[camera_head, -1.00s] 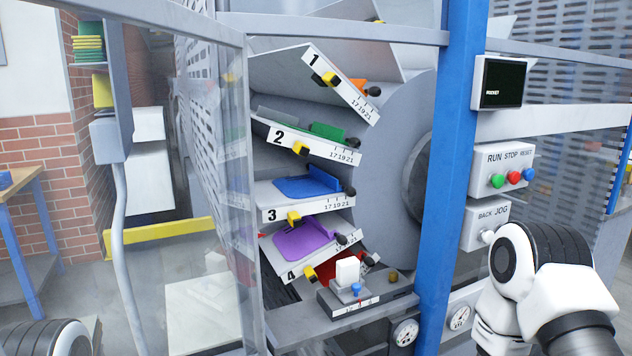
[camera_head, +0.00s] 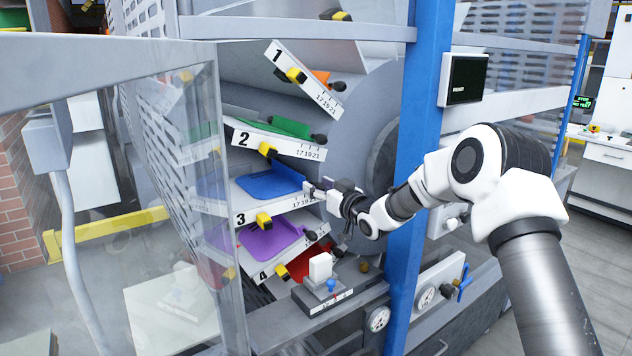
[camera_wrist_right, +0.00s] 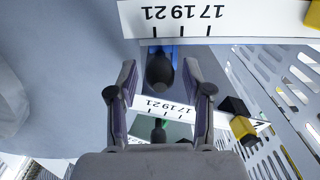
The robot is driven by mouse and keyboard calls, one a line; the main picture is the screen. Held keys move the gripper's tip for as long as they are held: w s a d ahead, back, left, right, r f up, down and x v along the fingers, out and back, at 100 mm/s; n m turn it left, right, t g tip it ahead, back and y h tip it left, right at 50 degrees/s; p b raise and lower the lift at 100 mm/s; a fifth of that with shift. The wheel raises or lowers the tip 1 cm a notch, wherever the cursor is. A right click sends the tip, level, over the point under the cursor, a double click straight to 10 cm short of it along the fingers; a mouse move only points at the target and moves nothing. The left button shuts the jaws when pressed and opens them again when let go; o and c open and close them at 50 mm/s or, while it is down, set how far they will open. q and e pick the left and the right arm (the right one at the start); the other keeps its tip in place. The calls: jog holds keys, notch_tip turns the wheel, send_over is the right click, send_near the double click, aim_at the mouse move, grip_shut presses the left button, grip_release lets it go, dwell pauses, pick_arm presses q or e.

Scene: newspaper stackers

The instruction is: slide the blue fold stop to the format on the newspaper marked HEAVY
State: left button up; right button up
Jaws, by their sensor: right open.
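The blue fold stop (camera_head: 270,184) lies in pocket 3, whose white front strip (camera_head: 270,212) carries the marks 17, 19 and 21. My right gripper (camera_head: 314,189) is at the right end of that strip and covers the stop's knob in the head view. In the right wrist view my open right gripper (camera_wrist_right: 159,66) has a finger on either side of a black knob (camera_wrist_right: 160,72), with blue (camera_wrist_right: 152,49) showing behind it. I cannot tell whether the fingers touch it. No newspaper marked HEAVY is readable. My left gripper is out of view.
Pocket 2 with a green stop (camera_head: 290,127) is above, and pocket 4 with a purple stop (camera_head: 270,240) is below. A blue post (camera_head: 419,130) stands close to my right arm. A clear guard panel (camera_head: 150,200) stands on the left.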

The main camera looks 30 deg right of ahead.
jog(key=shift+w+a, duration=0.15)
jog(key=shift+w, duration=0.25)
jog(key=shift+s, duration=0.1)
jog(key=shift+c, duration=1.3)
grip_shut()
jog(key=shift+s+a+f+b, duration=0.15)
jog(key=shift+a+f+b, duration=0.05)
jog(key=shift+a+b, duration=0.35)
jog(key=shift+a+r, duration=0.25)
jog(key=shift+a, duration=0.2)
jog(key=shift+o, duration=1.3)
grip_release()
jog(key=shift+f, duration=0.1)
